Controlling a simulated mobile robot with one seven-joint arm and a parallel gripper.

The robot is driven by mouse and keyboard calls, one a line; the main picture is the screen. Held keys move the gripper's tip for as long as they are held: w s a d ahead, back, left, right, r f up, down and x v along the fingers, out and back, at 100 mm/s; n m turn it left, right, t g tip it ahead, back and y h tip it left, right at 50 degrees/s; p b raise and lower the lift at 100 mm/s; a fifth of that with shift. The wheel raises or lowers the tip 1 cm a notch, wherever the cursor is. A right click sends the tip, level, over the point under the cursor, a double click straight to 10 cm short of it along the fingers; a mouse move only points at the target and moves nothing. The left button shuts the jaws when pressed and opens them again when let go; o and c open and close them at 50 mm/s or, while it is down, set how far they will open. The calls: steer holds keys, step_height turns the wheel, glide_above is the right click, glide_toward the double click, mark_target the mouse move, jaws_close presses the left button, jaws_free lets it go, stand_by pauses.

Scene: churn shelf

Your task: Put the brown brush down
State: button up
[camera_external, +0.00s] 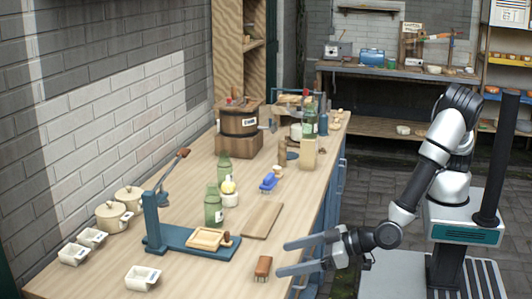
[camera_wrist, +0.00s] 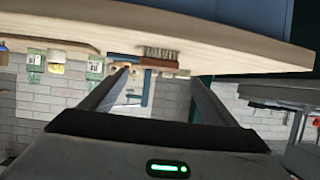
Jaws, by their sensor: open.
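The brown brush (camera_external: 263,267) rests on the wooden worktop near its front right edge. In the wrist view, which looks upside down, the brush (camera_wrist: 158,62) shows its brown back and pale bristles, with the bristles against the worktop. My gripper (camera_external: 281,258) is open and empty, just right of the brush at the worktop's edge. In the wrist view its two fingers (camera_wrist: 160,77) are spread wide, and the brush appears between and beyond their tips, with neither finger touching it.
A blue stand with a lever (camera_external: 192,236) and a wooden tray stand left of the brush. White dishes (camera_external: 143,278) are at front left. Bare worktop surrounds the brush.

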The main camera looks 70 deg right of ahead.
mark_target(271, 265)
steer(key=x, duration=0.3)
steer(key=shift+d+f+b+x, duration=0.1)
steer(key=shift+f+b+x, duration=0.1)
steer(key=shift+x, duration=0.7)
steer(key=shift+d+f+b+x, duration=0.1)
steer(key=shift+b+x, duration=0.15)
steer(key=shift+x, duration=0.65)
steer(key=shift+f+b+x, duration=0.15)
steer(key=shift+b+x, duration=0.05)
steer(key=shift+x, duration=0.7)
steer(key=shift+s, duration=0.2)
steer(key=c, duration=1.2)
